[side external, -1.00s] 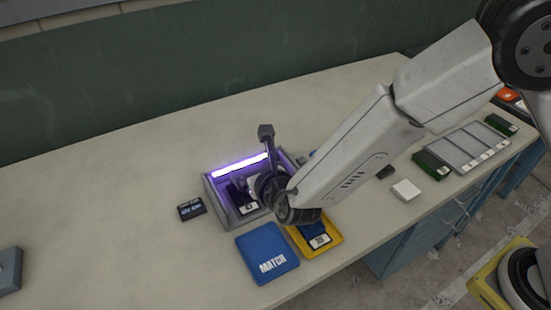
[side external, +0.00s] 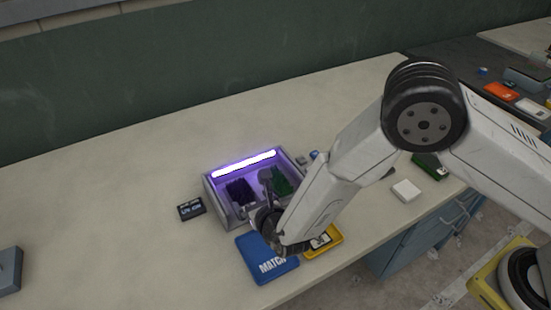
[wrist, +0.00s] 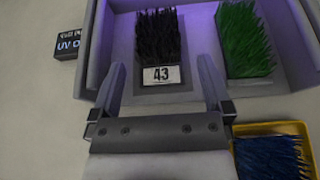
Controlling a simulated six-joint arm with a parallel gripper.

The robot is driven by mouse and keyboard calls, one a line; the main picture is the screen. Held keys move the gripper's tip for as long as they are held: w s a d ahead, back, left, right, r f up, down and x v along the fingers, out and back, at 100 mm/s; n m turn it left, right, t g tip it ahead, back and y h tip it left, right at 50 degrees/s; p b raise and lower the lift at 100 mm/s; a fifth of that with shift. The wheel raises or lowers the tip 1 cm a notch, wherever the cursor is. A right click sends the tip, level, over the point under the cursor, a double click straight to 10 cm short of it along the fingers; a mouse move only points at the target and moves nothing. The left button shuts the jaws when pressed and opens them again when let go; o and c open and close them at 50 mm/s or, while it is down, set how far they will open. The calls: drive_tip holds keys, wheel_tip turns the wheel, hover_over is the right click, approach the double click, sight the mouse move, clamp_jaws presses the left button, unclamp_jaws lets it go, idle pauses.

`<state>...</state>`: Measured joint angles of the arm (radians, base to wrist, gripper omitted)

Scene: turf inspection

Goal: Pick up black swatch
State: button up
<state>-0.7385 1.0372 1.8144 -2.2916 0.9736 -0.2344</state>
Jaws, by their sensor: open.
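My gripper (wrist: 161,66) is open and empty. Its two fingers point towards the black swatch, one to each side of the label's near end. The bristles lie beyond the fingertips. In the side external view my wrist hangs over the box's front edge and the blue pad, hiding part of both.
The grey box (side external: 215,199) has walls and a purple-white lamp along its back. A green swatch (wrist: 243,40) lies right of the black one. A yellow tray (wrist: 298,129) holds a blue swatch. A blue "MATCH" pad (side external: 254,248) and a small black device (side external: 191,208) lie nearby.

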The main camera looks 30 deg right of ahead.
sight(241, 190)
drive_tip(key=shift+w+f, duration=0.25)
drive_tip(key=shift+w, duration=0.35)
drive_tip(key=shift+x, duration=2.6)
drive_tip(key=shift+a+f, duration=0.15)
drive_tip(key=c, duration=1.1)
drive_tip(key=shift+c, duration=0.2)
drive_tip(key=shift+r, duration=0.25)
